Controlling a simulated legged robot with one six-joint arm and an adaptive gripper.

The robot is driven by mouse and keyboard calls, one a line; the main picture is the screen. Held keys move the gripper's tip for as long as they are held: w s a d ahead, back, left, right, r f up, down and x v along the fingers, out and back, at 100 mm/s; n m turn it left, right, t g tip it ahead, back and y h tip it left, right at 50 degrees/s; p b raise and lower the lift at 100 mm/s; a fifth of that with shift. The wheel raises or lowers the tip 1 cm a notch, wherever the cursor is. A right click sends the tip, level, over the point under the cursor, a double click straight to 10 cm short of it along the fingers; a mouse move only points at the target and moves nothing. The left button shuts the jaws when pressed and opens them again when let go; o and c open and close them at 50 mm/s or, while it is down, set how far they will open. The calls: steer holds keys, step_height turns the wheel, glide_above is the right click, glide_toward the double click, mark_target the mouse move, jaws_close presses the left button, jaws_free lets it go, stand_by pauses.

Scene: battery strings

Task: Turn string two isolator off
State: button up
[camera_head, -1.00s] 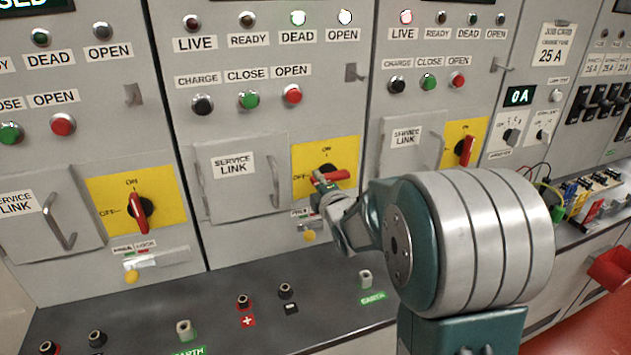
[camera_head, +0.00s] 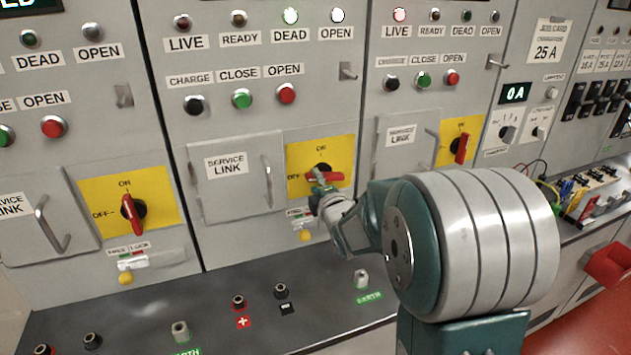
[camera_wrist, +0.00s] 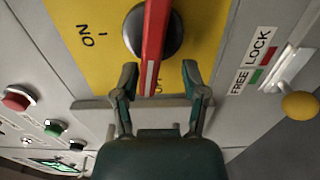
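The isolator of the middle panel has a red handle (camera_head: 326,177) on a black hub over a yellow plate (camera_head: 341,148). The handle lies roughly level, its left end by the OFF mark. In the wrist view the red handle (camera_wrist: 153,50) points down the picture over the partly covered OFF label, away from ON. My gripper (camera_head: 318,182) is at the handle's left end. In the wrist view my gripper (camera_wrist: 160,76) is open, with one finger on each side of the handle's end and visible gaps to both. The panel's string number is not legible.
A FREE/LOCK slider (camera_wrist: 290,68) with a yellow knob (camera_wrist: 300,105) sits beside the plate. The service link door (camera_head: 232,200) with its bar handle is left of the isolator. Neighbouring isolators (camera_head: 132,214) and (camera_head: 461,148) have upright handles. Terminals stand on the dark ledge (camera_head: 210,300) below.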

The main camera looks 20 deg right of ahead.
steer(key=s, duration=1.1)
steer(key=shift+d, duration=0.1)
steer(key=w, duration=0.3)
steer(key=w+d+m, duration=0.1)
steer(key=w, duration=0.3)
steer(key=w+d+m, duration=0.1)
steer(key=w, duration=0.3)
steer(key=shift+w+r, duration=0.2)
steer(key=shift+w, duration=0.05)
steer(key=shift+c, duration=0.3)
steer(key=shift+s, duration=0.1)
jaws_close()
